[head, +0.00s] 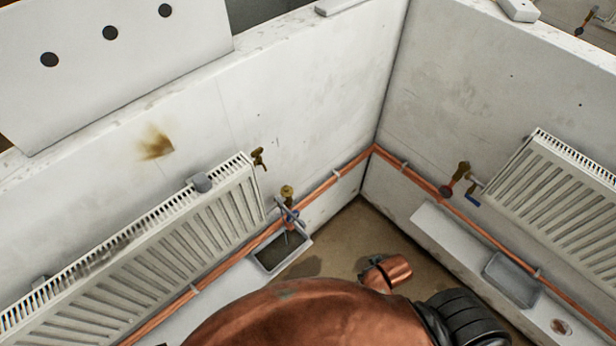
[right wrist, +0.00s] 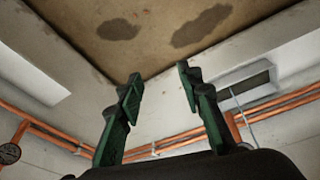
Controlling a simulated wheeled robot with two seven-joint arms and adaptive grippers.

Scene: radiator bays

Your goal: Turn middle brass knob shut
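In the head view, three brass fittings show: one (head: 258,157) at the left radiator's upper corner, one (head: 287,191) above the pipe beside that radiator, and one (head: 462,169) on the right wall. The brass fitting above the pipe is between the other two and has a grey-blue crossed piece (head: 288,212) just below it. I cannot tell how far it is turned. My right gripper (right wrist: 159,74), with green fingers, is open and empty over the floor in the right wrist view. It touches no knob. My left gripper is not in view.
White radiators hang on the left (head: 150,255) and right (head: 565,195) walls. A copper pipe (head: 330,183) runs along both walls. Grey trays lie at left (head: 283,252) and right (head: 511,281). My copper-coloured arm covers the lower middle. Stained floor (head: 345,240) is open at the corner.

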